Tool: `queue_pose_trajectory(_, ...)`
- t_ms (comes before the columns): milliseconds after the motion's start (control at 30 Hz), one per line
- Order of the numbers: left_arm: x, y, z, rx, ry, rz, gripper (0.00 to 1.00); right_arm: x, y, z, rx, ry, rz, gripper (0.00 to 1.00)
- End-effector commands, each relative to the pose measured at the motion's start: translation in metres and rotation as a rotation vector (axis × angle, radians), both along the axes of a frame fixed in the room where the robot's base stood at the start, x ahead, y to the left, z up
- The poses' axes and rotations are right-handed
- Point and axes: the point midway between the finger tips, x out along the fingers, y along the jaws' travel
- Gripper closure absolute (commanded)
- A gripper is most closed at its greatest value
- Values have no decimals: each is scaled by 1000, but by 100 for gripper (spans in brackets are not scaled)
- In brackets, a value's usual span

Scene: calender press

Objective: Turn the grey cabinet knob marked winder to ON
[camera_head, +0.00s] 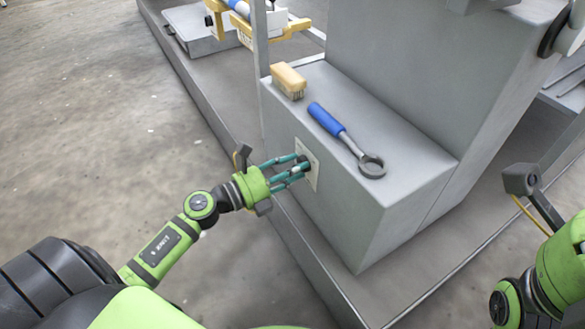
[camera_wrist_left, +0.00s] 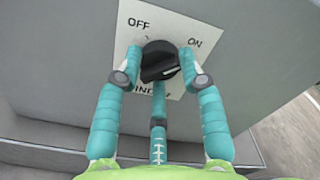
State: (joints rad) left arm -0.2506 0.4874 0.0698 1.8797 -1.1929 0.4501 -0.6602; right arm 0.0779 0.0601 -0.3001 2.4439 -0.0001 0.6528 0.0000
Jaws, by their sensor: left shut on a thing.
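The dark winder knob (camera_wrist_left: 160,58) sits on a white plate (camera_wrist_left: 172,20) with OFF at upper left, ON at upper right and a partly hidden word below. The plate (camera_head: 313,181) is on the near side of the grey cabinet (camera_head: 385,228). My left gripper (camera_head: 301,165) is shut on the knob. In the left wrist view, two teal fingers flank the knob left and right, and a third finger lies below it. The knob's ridge looks tilted, rising to the right; its exact setting is hard to tell. My right gripper's fingers are out of view.
A grey upright post (camera_head: 261,40) stands beyond the brush. The floor at left is clear.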

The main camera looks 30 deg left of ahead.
Motion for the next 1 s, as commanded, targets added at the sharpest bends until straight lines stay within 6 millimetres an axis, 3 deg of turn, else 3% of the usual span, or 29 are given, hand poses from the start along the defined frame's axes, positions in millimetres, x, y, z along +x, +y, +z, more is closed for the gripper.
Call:
queue_pose_trajectory(500,-1,-3,-1,15,-6,-8,94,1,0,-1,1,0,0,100)
queue_pose_trajectory(533,-1,-3,-1,15,-6,-8,49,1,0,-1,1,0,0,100)
queue_pose_trajectory(567,-1,-3,-1,15,-6,-8,37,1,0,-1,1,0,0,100)
queue_pose_trajectory(1000,-7,3,-2,13,-4,-1,37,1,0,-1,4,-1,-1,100)
